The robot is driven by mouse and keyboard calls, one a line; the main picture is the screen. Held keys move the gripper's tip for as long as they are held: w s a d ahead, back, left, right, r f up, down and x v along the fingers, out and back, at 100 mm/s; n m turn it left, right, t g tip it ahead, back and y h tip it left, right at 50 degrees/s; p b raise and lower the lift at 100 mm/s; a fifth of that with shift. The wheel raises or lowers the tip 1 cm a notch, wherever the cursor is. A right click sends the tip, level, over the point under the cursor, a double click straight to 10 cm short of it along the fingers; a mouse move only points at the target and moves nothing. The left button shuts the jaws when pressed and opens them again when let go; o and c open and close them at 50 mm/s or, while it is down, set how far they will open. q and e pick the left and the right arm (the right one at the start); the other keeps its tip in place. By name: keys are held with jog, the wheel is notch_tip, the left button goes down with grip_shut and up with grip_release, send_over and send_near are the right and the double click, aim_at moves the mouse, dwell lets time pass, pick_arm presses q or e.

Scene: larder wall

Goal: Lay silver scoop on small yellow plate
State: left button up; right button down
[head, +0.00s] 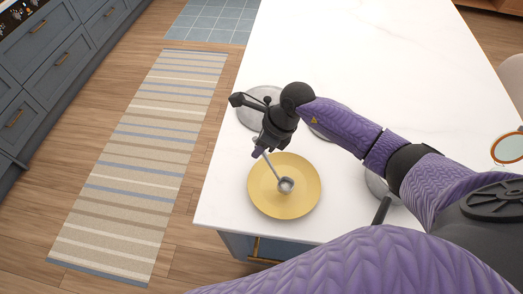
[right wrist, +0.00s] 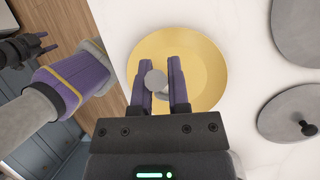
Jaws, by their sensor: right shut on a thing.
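The silver scoop (head: 286,185) hangs from my right gripper (head: 260,150) by its handle, its cup end over the small yellow plate (head: 300,207). In the right wrist view, the silver scoop (right wrist: 156,79) shows between the fingers of the right gripper (right wrist: 165,75), in front of the yellow plate (right wrist: 210,62). I cannot tell whether the cup touches the plate. The plate lies flat near the counter's front left corner and holds nothing else. My left gripper (right wrist: 44,42) shows at the left of the right wrist view, its fingers apart and empty; it is outside the head view.
The white counter (head: 350,40) is clear toward the back. A grey round item (head: 248,116) lies behind my right gripper. Two grey discs show in the wrist view, one a lid with a black knob (right wrist: 308,128). A round-framed item (head: 507,148) stands at the right.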

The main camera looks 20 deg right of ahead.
jog(key=shift+f, duration=0.95)
jog(key=c, duration=0.6)
grip_release()
jog(key=v, duration=1.2)
jog(key=shift+r+p, duration=0.25)
jog(key=shift+p, duration=0.15)
